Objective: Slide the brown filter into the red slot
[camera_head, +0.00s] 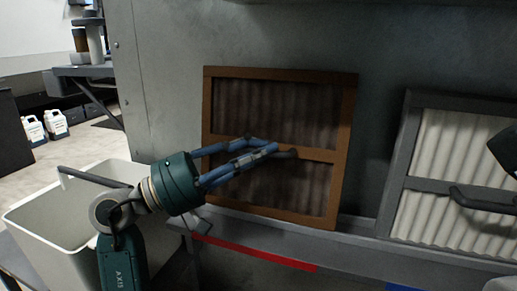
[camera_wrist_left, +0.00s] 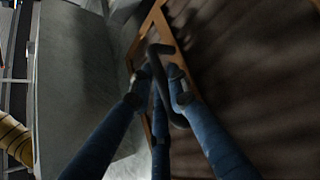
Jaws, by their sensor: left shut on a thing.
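The brown filter (camera_head: 345,130) has a brown frame, a middle bar and dark pleats; it is upright, slightly tilted, in front of the grey booth wall. My left gripper (camera_head: 262,146) is shut on its dark handle (camera_head: 287,154). In the left wrist view the blue fingers (camera_wrist_left: 163,82) close around the handle (camera_wrist_left: 160,50), beside the brown frame (camera_wrist_left: 133,50). A red strip (camera_head: 260,253) marks the ledge below the filter. The filter's lower edge is close to this ledge; I cannot tell whether it sits in the slot. My right gripper is not clearly seen.
A grey-framed filter (camera_head: 415,130) with white pleats and a dark handle (camera_head: 480,201) stands to the right. A blue strip (camera_head: 402,287) marks the ledge below it. A pale bin (camera_head: 50,215) stands at left beside my arm. White jugs (camera_head: 55,124) stand on the far floor.

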